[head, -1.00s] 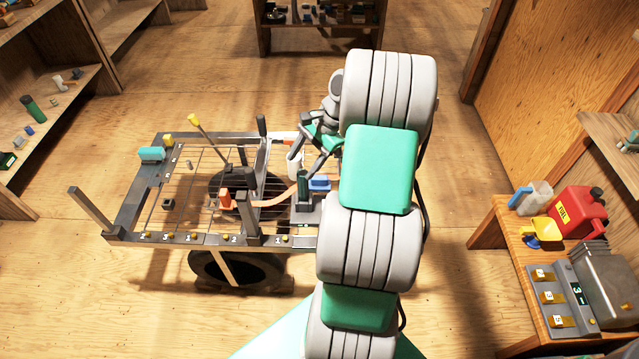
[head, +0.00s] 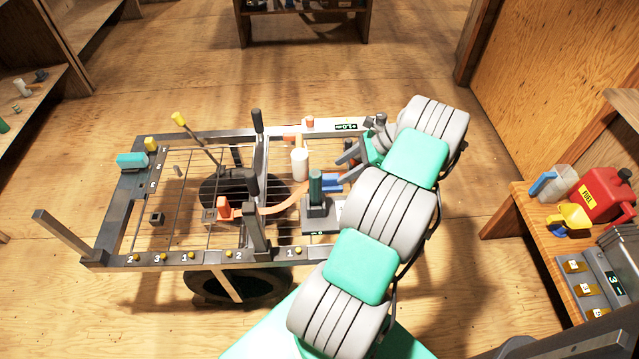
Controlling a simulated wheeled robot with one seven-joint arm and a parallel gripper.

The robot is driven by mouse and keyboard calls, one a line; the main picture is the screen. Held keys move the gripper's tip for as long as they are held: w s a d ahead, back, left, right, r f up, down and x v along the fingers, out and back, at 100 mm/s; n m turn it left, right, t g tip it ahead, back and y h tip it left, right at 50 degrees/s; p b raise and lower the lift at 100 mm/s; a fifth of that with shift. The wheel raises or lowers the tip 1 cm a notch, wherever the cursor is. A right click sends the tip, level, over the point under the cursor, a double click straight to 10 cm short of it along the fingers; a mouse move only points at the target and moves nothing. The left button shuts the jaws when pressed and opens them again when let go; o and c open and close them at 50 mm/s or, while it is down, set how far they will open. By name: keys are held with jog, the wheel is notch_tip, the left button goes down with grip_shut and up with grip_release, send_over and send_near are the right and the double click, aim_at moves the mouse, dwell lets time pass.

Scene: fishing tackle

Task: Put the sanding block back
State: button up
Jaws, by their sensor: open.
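My gripper (head: 345,165) is at the right end of the wire-topped cart (head: 110,235), with its fingers pointing left and apart. I see nothing held between them. A small blue block (head: 332,183) lies just below the fingers, beside a dark green upright cylinder (head: 316,188); I cannot tell whether the fingers touch it. A teal block (head: 131,160) sits on the cart's far left corner. I cannot tell for certain which of these is the sanding block. My arm hides part of the cart's right end.
A white cylinder (head: 299,165) stands left of my gripper. Dark posts (head: 258,135) rise from the cart, and an orange piece (head: 223,207) sits near its middle. A bench at right holds a red fuel can (head: 608,195) and a yellow funnel (head: 570,217).

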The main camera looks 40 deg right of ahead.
aim_at(330, 182)
jog(key=shift+w+a+f+b, duration=0.1)
jog(key=shift+w+f+b, duration=0.15)
jog(key=shift+f, duration=0.2)
jog(key=shift+w+f+b, duration=0.1)
jog(key=shift+w+f, duration=0.25)
jog(key=shift+f, duration=0.1)
jog(key=x, duration=0.3)
jog(key=b+x, duration=0.1)
jog(key=x, duration=0.3)
jog(key=shift+a+r, duration=0.1)
jog(key=shift+a, duration=0.25)
grip_shut()
